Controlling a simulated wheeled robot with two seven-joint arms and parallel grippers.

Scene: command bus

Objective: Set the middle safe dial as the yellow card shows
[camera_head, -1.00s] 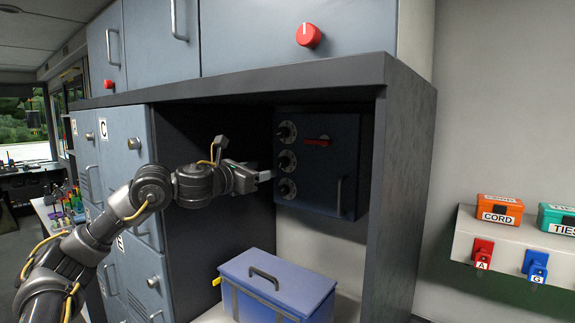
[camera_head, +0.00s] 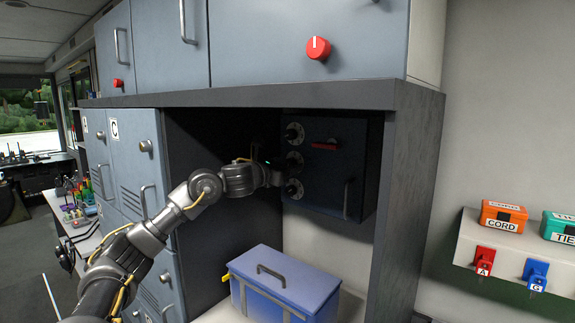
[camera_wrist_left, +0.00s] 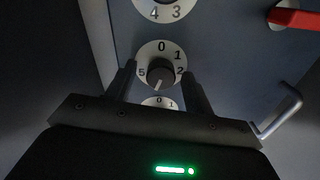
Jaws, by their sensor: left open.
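The dark safe (camera_head: 330,185) hangs in the recess with three dials down its left side. The middle dial (camera_head: 295,160) is partly behind my left gripper (camera_head: 280,176) in the head view. In the left wrist view the middle dial (camera_wrist_left: 161,50) has a white ring with 0, 1, 2 and 5 visible; I cannot read its knob's pointer surely. My left gripper (camera_wrist_left: 161,84) is open, its fingers on either side of the knob; contact is unclear. The top dial (camera_wrist_left: 163,12) and bottom dial (camera_wrist_left: 160,102) are partly visible. No yellow card with a readable face is in view.
A red handle (camera_head: 325,147) and a grey bar handle (camera_head: 347,197) are on the safe door. A blue box (camera_head: 285,283) stands below. The recess's right wall (camera_head: 409,210) is close to the safe. Labelled cases sit on a shelf (camera_head: 462,243) at right.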

